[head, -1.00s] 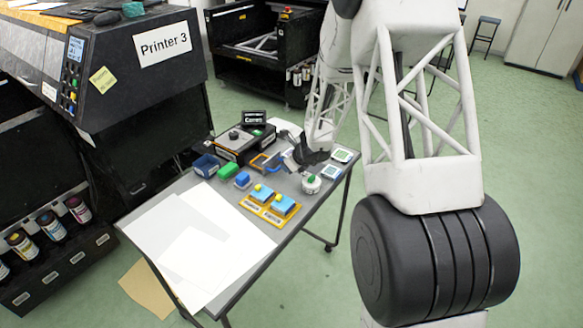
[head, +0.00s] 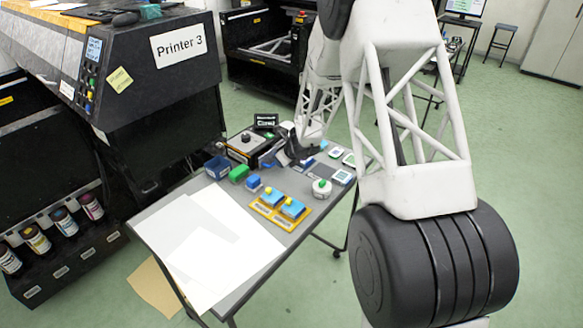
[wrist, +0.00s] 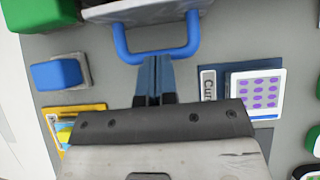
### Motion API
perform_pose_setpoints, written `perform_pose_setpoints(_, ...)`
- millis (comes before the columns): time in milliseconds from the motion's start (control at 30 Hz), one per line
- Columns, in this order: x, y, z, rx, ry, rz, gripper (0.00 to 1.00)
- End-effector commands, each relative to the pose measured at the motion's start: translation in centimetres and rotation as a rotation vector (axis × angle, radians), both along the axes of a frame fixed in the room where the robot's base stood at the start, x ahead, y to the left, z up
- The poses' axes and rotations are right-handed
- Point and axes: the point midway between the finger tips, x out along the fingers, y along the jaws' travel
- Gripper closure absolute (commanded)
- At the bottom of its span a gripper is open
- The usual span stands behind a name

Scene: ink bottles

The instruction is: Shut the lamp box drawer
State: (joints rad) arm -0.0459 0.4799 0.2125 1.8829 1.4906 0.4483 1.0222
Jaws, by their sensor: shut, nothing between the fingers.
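The lamp box (head: 243,143) is a dark box with a knob on top at the back of the grey table in the head view. In the wrist view, the drawer front (wrist: 140,11) shows as a grey piece at the top edge, with a U-shaped blue handle (wrist: 122,42) on it. My gripper (wrist: 154,62) is shut and empty, with its fingertips right at the handle's bar. I cannot tell if they touch. In the head view my gripper (head: 291,158) is at the box's right front, and the arm hides much of the drawer.
A green block (head: 239,174), a blue block (head: 254,182) and a yellow tray with blue pieces (head: 280,210) lie in front. A white round item (head: 321,188) and a purple-dotted card (wrist: 257,94) are to the right. White sheets (head: 210,245) cover the table's near left.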

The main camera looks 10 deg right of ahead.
Motion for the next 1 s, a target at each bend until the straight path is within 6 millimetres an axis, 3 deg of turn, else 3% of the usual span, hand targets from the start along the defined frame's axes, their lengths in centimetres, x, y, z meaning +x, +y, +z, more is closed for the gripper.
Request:
perform_pose_setpoints(167,1.6,1.6,0.0,-0.001,0.000,0.001,1.00)
perform_pose_setpoints(533,1.7,1.8,0.0,0.000,-0.001,0.001,1.00)
perform_pose_setpoints(1000,0.2,0.1,0.5,0.000,0.000,-0.001,1.00)
